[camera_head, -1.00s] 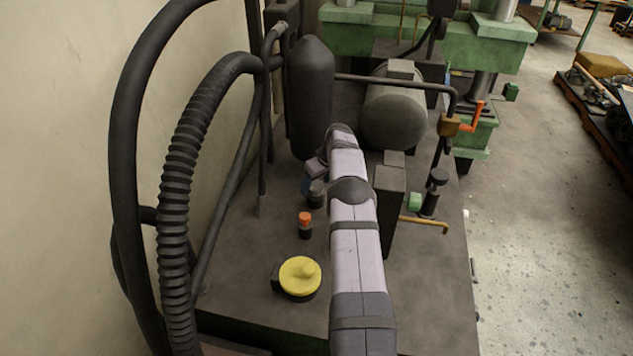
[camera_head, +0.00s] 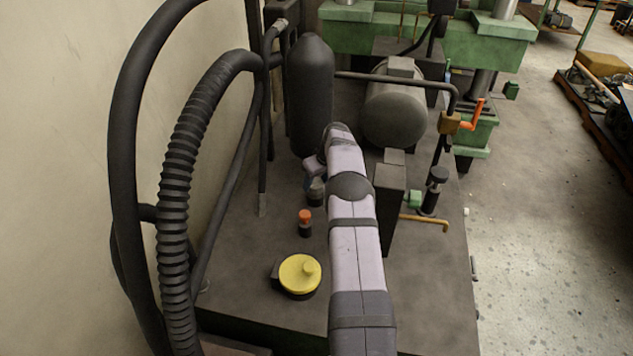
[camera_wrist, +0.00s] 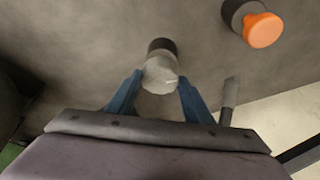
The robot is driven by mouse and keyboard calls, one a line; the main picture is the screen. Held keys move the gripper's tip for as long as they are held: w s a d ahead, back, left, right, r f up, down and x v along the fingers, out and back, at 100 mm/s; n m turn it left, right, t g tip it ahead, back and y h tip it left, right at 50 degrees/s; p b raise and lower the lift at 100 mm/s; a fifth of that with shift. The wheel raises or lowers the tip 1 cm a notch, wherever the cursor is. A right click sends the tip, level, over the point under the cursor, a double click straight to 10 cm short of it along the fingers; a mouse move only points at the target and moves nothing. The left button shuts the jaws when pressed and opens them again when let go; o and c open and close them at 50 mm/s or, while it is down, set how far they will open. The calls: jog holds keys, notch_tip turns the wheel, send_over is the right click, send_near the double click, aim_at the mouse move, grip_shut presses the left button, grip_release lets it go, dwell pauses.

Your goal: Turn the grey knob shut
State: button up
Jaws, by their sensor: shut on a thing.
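The grey knob (camera_wrist: 160,76) sits on a dark round base in the wrist view, standing on the dark deck. My gripper (camera_wrist: 160,80) has its two blue fingers on either side of the knob and is shut on it. In the head view my gripper (camera_head: 315,179) is small and partly hidden by my arm, just above the dark knob base (camera_head: 316,196). The knob's grey top is not clearly visible there.
An orange-topped knob (camera_head: 305,217) stands close by and also shows in the wrist view (camera_wrist: 262,30). A yellow round cap (camera_head: 298,273) lies nearer. A black cylinder (camera_head: 311,95) rises behind my gripper. Hoses (camera_head: 178,200) run at left. The deck between the yellow cap and my arm is clear.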

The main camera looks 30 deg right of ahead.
jog(key=m, duration=0.2)
jog(key=m+h+b, duration=0.1)
jog(key=m, duration=0.1)
jog(key=m+h+b, duration=0.1)
jog(key=m, duration=0.1)
jog(key=shift+w+a+f, duration=0.1)
jog(key=shift+a, duration=0.15)
jog(key=m+g+h, duration=0.1)
jog(key=m, duration=0.2)
jog(key=m+g+h+b, duration=0.1)
jog(key=m, duration=0.2)
jog(key=shift+w+a, duration=0.1)
dwell(0.4)
jog(key=o, duration=1)
jog(key=shift+o, duration=0.2)
jog(key=shift+b, duration=0.3)
jog(key=b+v, duration=0.2)
jog(key=v, duration=0.5)
jog(key=shift+r, duration=0.3)
